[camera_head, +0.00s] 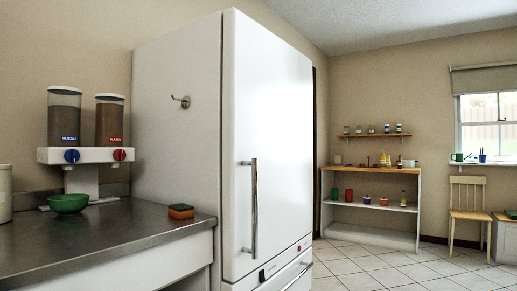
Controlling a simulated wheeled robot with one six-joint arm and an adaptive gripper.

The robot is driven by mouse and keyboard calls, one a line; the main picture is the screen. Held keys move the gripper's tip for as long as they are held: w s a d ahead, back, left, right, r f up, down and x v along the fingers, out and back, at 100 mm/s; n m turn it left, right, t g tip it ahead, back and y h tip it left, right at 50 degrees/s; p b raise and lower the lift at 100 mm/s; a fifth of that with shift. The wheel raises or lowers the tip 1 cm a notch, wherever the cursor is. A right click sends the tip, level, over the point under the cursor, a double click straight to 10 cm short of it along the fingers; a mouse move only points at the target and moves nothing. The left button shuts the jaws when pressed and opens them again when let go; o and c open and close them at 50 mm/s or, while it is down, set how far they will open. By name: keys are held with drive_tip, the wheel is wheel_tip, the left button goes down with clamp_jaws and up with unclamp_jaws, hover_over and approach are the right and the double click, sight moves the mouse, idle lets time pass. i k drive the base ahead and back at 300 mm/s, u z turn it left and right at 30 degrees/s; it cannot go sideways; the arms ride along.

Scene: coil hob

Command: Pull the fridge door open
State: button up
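The white fridge (185,130) stands tall left of centre. Its door (275,130) faces right and looks closed against the body. A long vertical metal handle (254,207) is on the door, near its left edge. Below the door is a lower drawer front (296,273) with a metal bar, cut off by the bottom of the picture. A small hook (181,101) is on the fridge's side wall. My gripper is not in view.
A steel counter (110,235) on the left abuts the fridge, with a sponge (181,211), a green bowl (68,204) and a cereal dispenser (85,155). Tiled floor (375,265) is clear right of the fridge. A shelf unit (370,224) and a chair (468,208) stand farther back.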

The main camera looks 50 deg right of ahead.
sight(267, 125)
drive_tip(key=z, duration=0.7)
drive_tip(key=i, duration=0.3)
drive_tip(key=z, duration=1.55)
